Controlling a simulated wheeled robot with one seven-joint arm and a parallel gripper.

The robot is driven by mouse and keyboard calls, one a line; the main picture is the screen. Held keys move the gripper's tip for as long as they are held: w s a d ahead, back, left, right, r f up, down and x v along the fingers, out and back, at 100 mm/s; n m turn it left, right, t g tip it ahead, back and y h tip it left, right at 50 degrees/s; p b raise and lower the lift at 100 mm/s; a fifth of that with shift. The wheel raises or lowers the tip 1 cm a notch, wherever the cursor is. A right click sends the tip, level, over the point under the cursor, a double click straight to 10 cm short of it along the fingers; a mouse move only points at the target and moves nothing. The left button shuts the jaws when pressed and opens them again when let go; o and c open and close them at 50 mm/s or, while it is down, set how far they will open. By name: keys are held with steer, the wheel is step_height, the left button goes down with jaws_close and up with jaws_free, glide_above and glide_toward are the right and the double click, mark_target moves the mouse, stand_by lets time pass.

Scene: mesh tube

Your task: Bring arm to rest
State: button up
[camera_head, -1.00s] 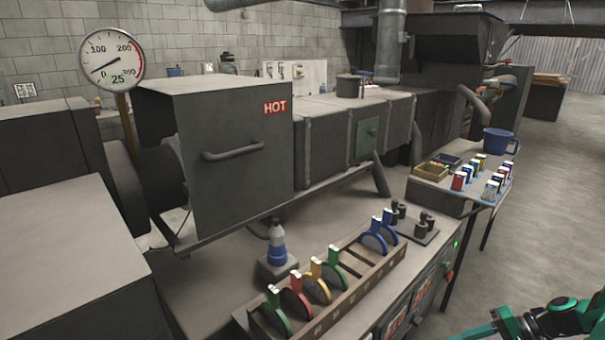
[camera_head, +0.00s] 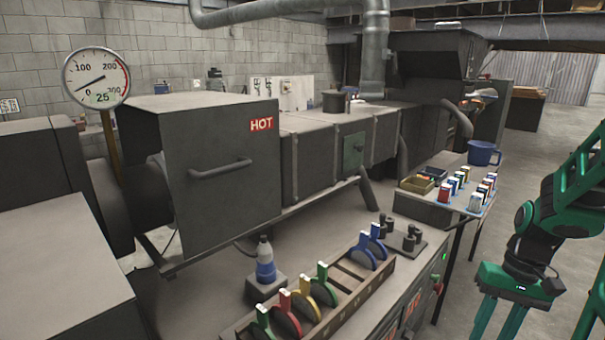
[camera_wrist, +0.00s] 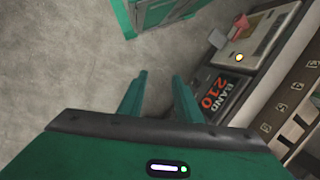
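My green arm stands at the right of the head view, with my gripper (camera_head: 535,318) hanging fingers down over the floor, to the right of the bench. The wrist view shows its two green fingers (camera_wrist: 160,95) spread apart with nothing between them. Behind and below the fingers in that view are the concrete floor and the bench's front panel, with a display reading "BAND 210" (camera_wrist: 221,95). The fingertips touch nothing that I can see. The lower ends of the fingers are cut off in the head view.
A rack (camera_head: 350,305) of coloured ring-handled discs stands on the bench edge, left of my arm. A blue-labelled bottle (camera_head: 265,262) is behind it. A grey box marked HOT (camera_head: 215,190) fills the left. The right floor is clear.

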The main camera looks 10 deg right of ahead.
steer(key=s+a+r+m+t+h, duration=0.1)
steer(key=s+a+r+h, duration=0.1)
steer(key=s+r, duration=0.6)
steer(key=shift+s+a, duration=0.45)
steer(key=shift+a, duration=0.3)
